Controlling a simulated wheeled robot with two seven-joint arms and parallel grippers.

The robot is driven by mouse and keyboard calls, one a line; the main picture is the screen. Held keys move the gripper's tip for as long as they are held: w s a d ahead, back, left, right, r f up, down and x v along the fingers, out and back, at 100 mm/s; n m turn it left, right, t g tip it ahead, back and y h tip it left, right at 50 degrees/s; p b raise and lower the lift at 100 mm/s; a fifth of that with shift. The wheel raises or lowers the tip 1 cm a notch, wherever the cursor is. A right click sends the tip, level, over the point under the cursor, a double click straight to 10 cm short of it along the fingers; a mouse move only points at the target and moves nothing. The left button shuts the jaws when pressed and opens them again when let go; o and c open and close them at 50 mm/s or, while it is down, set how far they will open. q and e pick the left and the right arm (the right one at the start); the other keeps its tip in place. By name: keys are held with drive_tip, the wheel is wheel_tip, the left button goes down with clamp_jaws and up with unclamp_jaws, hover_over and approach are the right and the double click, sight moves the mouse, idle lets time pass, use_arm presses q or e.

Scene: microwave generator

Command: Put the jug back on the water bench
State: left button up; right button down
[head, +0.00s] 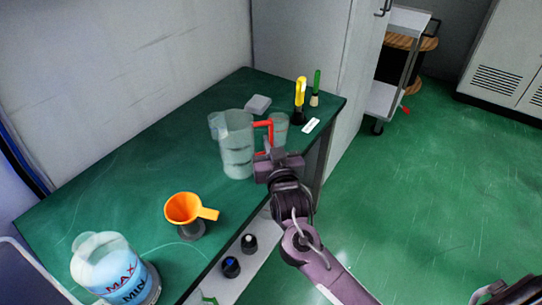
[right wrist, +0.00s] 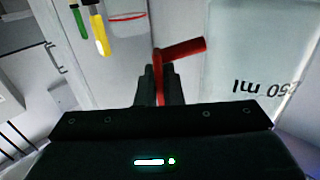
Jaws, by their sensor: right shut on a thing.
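The jug (head: 237,150) is clear, with a red handle, and looks upright over the far part of the green-topped bench (head: 120,165). My right gripper (head: 274,155) is shut on the red handle, on the jug's right side. In the right wrist view, my gripper's fingers (right wrist: 159,85) close around the handle, and the jug's clear wall (right wrist: 250,50) with upside-down "250 ml" lettering is at the right. I cannot tell whether the jug's base touches the bench top. My left gripper is not in view.
A clear cup (head: 281,133) stands close behind the handle. An orange funnel (head: 184,208) and a MAX/MIN container (head: 115,270) are nearer. The left middle is clear.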

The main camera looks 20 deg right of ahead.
wheel_tip(320, 180, down, 4)
drive_tip(key=shift+r, duration=0.1)
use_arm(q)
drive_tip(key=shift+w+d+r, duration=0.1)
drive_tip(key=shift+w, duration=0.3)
use_arm(e)
drive_tip(key=c, duration=2)
unclamp_jaws()
drive_tip(key=shift+f, duration=0.25)
drive_tip(key=o, duration=0.4)
drive_tip(key=shift+o, duration=0.2)
drive_tip(key=shift+r, duration=0.1)
